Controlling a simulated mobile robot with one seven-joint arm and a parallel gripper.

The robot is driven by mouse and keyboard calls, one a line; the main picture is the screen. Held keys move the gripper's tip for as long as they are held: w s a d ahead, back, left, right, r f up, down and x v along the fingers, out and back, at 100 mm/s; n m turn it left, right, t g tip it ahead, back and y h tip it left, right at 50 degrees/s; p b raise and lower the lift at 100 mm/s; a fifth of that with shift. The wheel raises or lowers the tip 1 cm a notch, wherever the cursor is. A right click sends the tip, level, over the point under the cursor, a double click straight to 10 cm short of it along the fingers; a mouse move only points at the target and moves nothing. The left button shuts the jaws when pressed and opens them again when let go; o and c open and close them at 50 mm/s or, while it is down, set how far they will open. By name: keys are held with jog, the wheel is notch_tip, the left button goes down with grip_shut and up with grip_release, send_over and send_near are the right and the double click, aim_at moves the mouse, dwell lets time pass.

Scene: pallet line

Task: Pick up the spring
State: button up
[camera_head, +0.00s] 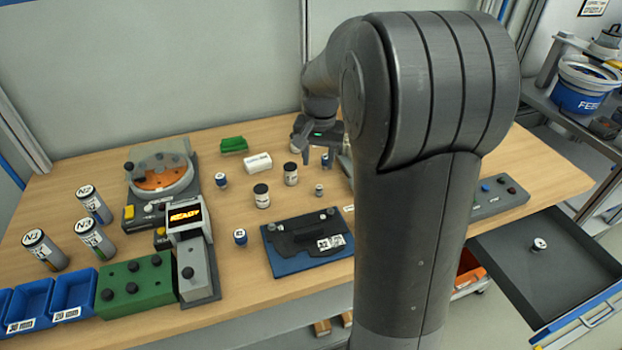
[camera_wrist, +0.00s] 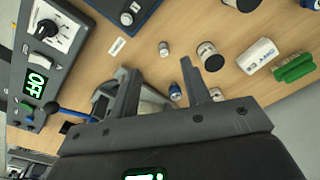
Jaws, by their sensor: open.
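I cannot make out a clear spring coil in either view. A small grey metallic cylinder (camera_head: 319,190) stands on the table right of the dark-lidded jars; it also shows in the wrist view (camera_wrist: 163,48), just beyond my fingertips. A small blue-and-white piece (camera_wrist: 175,91) is seen between my fingers, below them on the table. My gripper (camera_wrist: 161,72) is open and empty, above the table. In the head view my gripper (camera_head: 312,150) is at the back of the table, partly hidden by my arm.
Two dark-lidded jars (camera_head: 262,196), a white box (camera_head: 258,162) and a green block (camera_head: 234,145) are nearby. A dark blue tray (camera_head: 283,265) lies in front. A control box with an OFF display (camera_wrist: 38,85) is at the wrist view's left. An open drawer (camera_head: 500,262) is at right.

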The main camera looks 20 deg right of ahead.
notch_tip(320, 180, down, 3)
jog(key=w+d, duration=0.2)
jog(key=w, duration=0.1)
send_over(319, 187)
jog(key=shift+m+g, duration=0.3)
jog(key=shift+m, duration=0.1)
jog(key=f, duration=0.6)
jog(key=shift+s+f, duration=0.1)
jog(key=shift+s, duration=0.25)
jog(key=f, duration=0.5)
jog(key=shift+w+f, duration=0.1)
jog(key=shift+w, duration=0.3)
grip_shut()
